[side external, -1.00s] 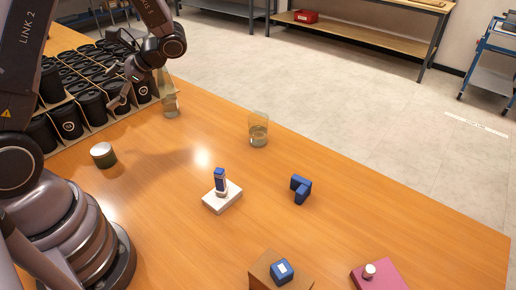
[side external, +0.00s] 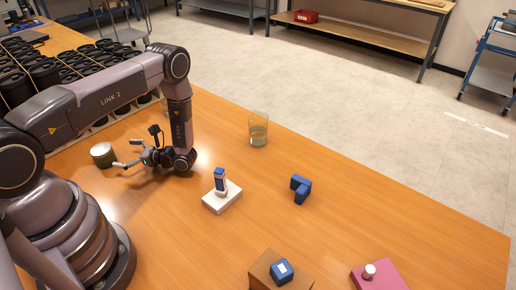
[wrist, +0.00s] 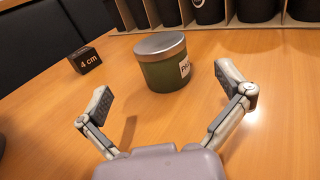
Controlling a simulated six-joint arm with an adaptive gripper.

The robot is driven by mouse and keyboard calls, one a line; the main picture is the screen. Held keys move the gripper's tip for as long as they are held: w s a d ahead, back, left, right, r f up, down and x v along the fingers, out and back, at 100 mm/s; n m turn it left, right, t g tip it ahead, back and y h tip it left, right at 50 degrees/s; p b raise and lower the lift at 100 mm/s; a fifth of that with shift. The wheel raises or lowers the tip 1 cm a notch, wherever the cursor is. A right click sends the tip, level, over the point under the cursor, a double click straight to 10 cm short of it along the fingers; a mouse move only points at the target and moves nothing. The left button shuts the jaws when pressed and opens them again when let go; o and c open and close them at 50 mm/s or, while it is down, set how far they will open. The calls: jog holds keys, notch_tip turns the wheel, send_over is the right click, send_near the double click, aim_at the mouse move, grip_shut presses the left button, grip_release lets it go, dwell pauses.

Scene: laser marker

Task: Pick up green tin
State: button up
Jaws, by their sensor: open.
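The green tin (side external: 103,155) stands upright on the wooden table near my base, with a silver lid. In the wrist view the green tin (wrist: 163,66) is dark green with a partly visible white label on its right side. My gripper (side external: 119,156) is low over the table, to the right of the tin, its fingers pointing towards it. In the wrist view my gripper (wrist: 168,86) is open, its two fingers spread wide on either side of the line to the tin. The tin sits just ahead of the fingertips, and nothing is between the fingers.
A black block marked "4 cm" (wrist: 86,60) lies left of the tin. Black cups in a divided rack (wrist: 205,12) stand behind it. A glass (side external: 258,129), a white block with a blue-topped item (side external: 222,196) and a blue angled piece (side external: 300,188) stand farther right.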

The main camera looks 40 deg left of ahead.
aim_at(102, 152)
jog(key=shift+s+a+f, duration=0.15)
jog(key=shift+a+f, duration=0.05)
jog(key=shift+f, duration=0.15)
jog(key=x, duration=0.7)
jog(key=shift+r, duration=0.1)
jog(key=c, duration=1.2)
jog(key=shift+c, duration=0.5)
jog(key=shift+r, duration=0.15)
